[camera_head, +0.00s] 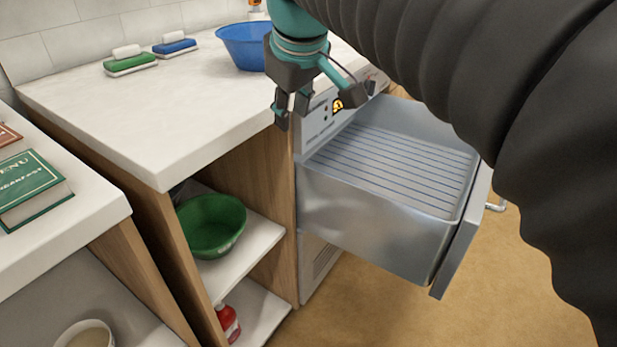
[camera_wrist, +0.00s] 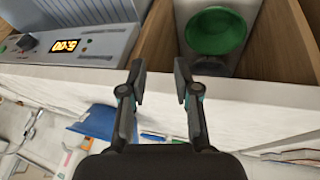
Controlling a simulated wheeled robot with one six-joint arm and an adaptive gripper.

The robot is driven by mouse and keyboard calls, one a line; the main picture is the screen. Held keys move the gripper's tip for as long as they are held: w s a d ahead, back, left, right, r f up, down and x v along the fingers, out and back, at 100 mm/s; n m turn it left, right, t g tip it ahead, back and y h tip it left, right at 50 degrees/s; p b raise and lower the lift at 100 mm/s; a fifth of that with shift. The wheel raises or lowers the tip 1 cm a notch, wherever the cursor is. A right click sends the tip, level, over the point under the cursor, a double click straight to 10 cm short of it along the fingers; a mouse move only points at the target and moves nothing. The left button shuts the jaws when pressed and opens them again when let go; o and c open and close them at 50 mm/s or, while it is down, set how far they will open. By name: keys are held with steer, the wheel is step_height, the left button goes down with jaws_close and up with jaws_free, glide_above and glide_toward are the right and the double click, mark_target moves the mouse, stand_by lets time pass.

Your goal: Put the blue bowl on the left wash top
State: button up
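The blue bowl (camera_head: 240,47) stands upright on the white top (camera_head: 150,110), near its back right, partly hidden behind my gripper. In the wrist view a blue shape (camera_wrist: 95,119), likely the same bowl, lies left of the fingers and is partly hidden. My gripper (camera_head: 315,108) is above the right front edge of that top, in front of the bowl and apart from it. In the wrist view its fingers (camera_wrist: 160,77) are spread with nothing between them. Which surface is the left wash top I cannot tell.
A green sponge (camera_head: 130,64) and a blue sponge (camera_head: 175,46) lie on the white top. A green bowl (camera_head: 211,225) sits on the shelf below. An open metal drawer (camera_head: 370,225) juts out at right. A menu book (camera_head: 32,188) lies on the left top (camera_head: 85,215).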

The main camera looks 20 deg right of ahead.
steer(key=s+f+m, duration=0.2)
steer(key=s+f, duration=0.4)
steer(key=f, duration=0.3)
steer(key=s+f+m, duration=0.3)
steer(key=s+f, duration=0.4)
steer(key=f, duration=0.3)
steer(key=shift+s+m+y, duration=0.2)
steer(key=shift+m+y, duration=0.1)
